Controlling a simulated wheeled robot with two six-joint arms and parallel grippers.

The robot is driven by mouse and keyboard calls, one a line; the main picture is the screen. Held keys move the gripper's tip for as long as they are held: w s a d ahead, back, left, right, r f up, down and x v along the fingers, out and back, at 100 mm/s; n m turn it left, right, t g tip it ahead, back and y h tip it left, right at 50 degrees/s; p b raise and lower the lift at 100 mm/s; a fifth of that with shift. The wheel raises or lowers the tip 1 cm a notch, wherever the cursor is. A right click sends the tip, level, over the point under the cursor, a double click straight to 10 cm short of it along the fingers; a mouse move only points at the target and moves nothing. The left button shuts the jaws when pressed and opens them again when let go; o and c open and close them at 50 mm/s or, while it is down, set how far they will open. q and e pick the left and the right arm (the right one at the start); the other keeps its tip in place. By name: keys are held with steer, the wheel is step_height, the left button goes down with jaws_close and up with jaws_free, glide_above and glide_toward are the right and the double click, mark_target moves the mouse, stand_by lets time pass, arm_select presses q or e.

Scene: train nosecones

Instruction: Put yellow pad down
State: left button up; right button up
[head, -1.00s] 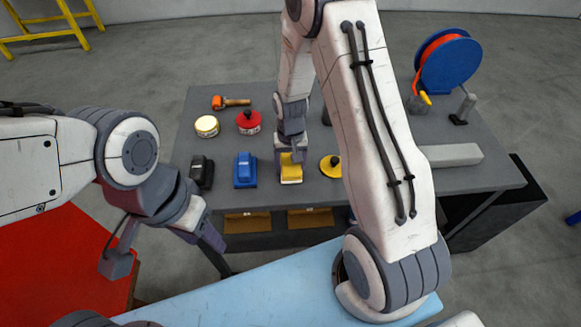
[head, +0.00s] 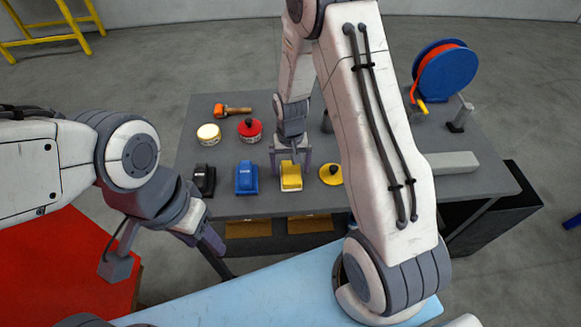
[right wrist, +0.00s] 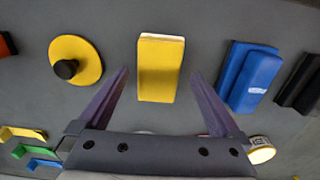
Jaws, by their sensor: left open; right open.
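The yellow pad (head: 291,176) lies on the grey table near its front edge, between a blue block and a round yellow disc. It also shows in the right wrist view (right wrist: 160,68), flat on the table. My right gripper (head: 291,172) is open, with its fingers apart on either side of the pad in the head view.
In the row stand a black block (head: 204,180), the blue block (head: 247,178) and the round yellow disc (head: 331,174) with a black knob. Behind are two round tins (head: 209,134) and (head: 250,130), and an orange-headed tool (head: 232,110). A blue reel (head: 446,70) stands at the right.

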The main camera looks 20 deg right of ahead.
mark_target(290, 173)
steer(key=s+a+r+n+p, duration=0.1)
steer(key=a+r+p, duration=0.2)
steer(key=r, duration=0.5)
steer(key=s+a+r+n+p, duration=0.1)
steer(key=s+a+r+p, duration=0.15)
steer(key=r, duration=0.55)
arm_select(q)
step_height(290, 173, up, 7)
steer(key=shift+r+p, duration=0.15)
steer(key=shift+p, duration=0.15)
arm_select(e)
steer(key=s+a+r+n, duration=0.2)
steer(key=s+r+n, duration=0.1)
steer(key=s, duration=0.3)
steer(key=s+a+r+n, duration=0.2)
steer(key=s+a+r, duration=0.1)
steer(key=s+r, duration=0.2)
steer(key=s+a+r+n+y, duration=0.1)
steer(key=s+a+r+n, duration=0.2)
steer(key=s, duration=0.6)
steer(key=shift+a+r+n, duration=0.25)
steer(key=shift+r+n, duration=0.05)
steer(key=shift+r, duration=0.3)
arm_select(q)
step_height(290, 173, down, 8)
steer(key=b, duration=0.8)
arm_select(e)
step_height(290, 173, down, 8)
steer(key=shift+f, duration=0.1)
